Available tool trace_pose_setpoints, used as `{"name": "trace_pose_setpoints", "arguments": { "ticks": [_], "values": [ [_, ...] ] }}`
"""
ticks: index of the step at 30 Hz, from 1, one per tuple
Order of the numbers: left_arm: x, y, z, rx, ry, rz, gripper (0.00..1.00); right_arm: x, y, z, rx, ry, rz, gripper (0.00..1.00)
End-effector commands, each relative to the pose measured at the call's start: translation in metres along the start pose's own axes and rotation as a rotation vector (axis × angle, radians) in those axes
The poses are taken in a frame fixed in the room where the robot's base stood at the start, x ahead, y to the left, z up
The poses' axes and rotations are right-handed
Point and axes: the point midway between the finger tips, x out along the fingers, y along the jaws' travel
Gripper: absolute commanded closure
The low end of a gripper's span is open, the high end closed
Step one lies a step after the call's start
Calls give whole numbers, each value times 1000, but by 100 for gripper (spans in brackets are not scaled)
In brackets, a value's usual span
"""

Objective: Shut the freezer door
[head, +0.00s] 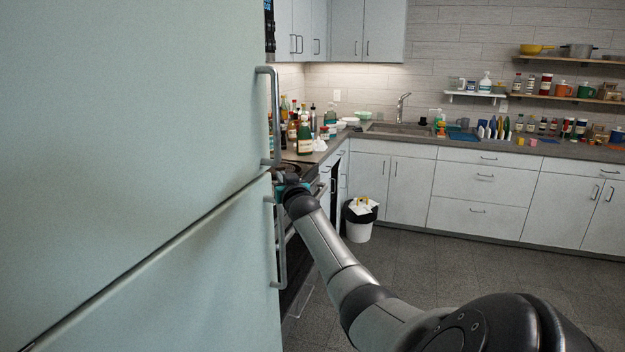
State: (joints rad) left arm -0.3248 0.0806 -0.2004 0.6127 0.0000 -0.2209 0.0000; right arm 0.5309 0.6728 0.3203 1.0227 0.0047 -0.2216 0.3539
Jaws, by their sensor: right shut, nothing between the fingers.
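A pale green-grey fridge-freezer fills the left of the head view, with an upper door (130,120) and a lower door (190,290) split by a slanting dark seam. I cannot tell which is the freezer door, or whether either stands ajar. The upper door has a metal bar handle (276,115) at its right edge; the lower door has another handle (281,245). My right gripper (282,178) is at the doors' right edge, near the seam between the two handles. It is shut and empty, its fingertips partly hidden; contact is unclear. My left gripper is out of view.
A counter (340,138) with bottles stands behind my gripper, beside a dark stove (298,175) partly hidden by the fridge. A white bin (358,222) stands on the floor. White cabinets (480,190) and a sink line the back. The grey floor (440,265) in the middle is clear.

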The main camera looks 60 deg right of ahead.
Motion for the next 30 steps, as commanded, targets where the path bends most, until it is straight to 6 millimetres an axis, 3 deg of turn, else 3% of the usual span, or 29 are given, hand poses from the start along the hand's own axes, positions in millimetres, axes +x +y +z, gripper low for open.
{"name": "trace_pose_setpoints", "arguments": {
  "ticks": [8, 18, 30],
  "values": [
    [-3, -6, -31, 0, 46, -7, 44, -23, 31, 2, -3, -3, 3, 100],
    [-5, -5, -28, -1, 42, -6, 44, -42, 56, 2, -2, -3, 3, 100],
    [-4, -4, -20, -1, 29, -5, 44, -46, 60, 2, -1, -4, 3, 100]
  ]
}}
